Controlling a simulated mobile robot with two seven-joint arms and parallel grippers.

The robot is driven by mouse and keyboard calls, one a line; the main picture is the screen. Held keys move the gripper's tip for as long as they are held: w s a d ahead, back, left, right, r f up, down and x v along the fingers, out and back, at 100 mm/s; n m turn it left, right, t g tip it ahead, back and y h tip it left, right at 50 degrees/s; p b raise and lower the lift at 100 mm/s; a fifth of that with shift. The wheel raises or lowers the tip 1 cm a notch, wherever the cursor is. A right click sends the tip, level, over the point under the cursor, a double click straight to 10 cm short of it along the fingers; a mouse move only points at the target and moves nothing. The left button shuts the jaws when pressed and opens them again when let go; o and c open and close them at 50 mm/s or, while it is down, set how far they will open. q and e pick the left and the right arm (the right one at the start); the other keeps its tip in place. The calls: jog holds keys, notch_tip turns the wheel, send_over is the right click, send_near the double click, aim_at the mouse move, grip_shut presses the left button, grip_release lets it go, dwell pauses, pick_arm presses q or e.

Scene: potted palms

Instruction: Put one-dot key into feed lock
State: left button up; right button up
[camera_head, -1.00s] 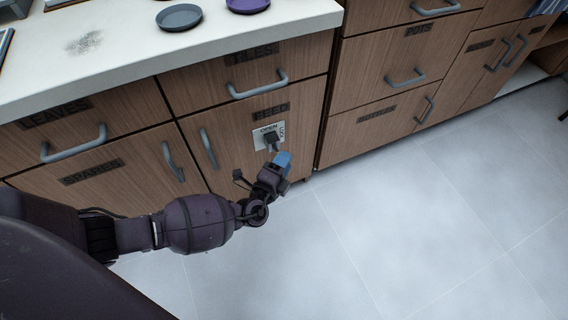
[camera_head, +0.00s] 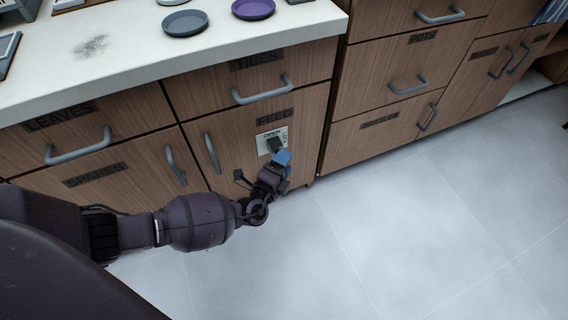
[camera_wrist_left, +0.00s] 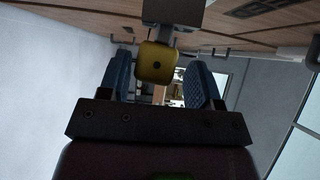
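The feed lock is a pale plate (camera_head: 266,141) marked OPEN on the FEED cabinet door, with a dark block (camera_head: 274,145) sticking out of it. My left gripper (camera_head: 283,158) is right in front of this block. In the left wrist view the yellow one-dot key (camera_wrist_left: 157,63) shows its dotted face between the blue fingers of my left gripper (camera_wrist_left: 162,82). The fingers stand apart, with a visible gap between the key and the right-hand finger. The key's upper end meets a grey block (camera_wrist_left: 173,14); how deep it sits there is hidden. My right gripper is out of view.
The FEED door handle (camera_head: 211,153) is left of the lock, and the TILES drawer handle (camera_head: 262,90) is above it. The counter (camera_head: 125,60) holds a grey dish (camera_head: 185,22) and a purple dish (camera_head: 253,8). The floor (camera_head: 400,230) at right is clear.

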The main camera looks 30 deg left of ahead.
pick_arm(q)
jog(key=shift+o, duration=0.4)
jog(key=shift+s, duration=0.1)
jog(key=shift+s, duration=0.25)
jog(key=s+p, duration=0.1)
jog(key=s, duration=0.9)
jog(key=shift+p, duration=0.3)
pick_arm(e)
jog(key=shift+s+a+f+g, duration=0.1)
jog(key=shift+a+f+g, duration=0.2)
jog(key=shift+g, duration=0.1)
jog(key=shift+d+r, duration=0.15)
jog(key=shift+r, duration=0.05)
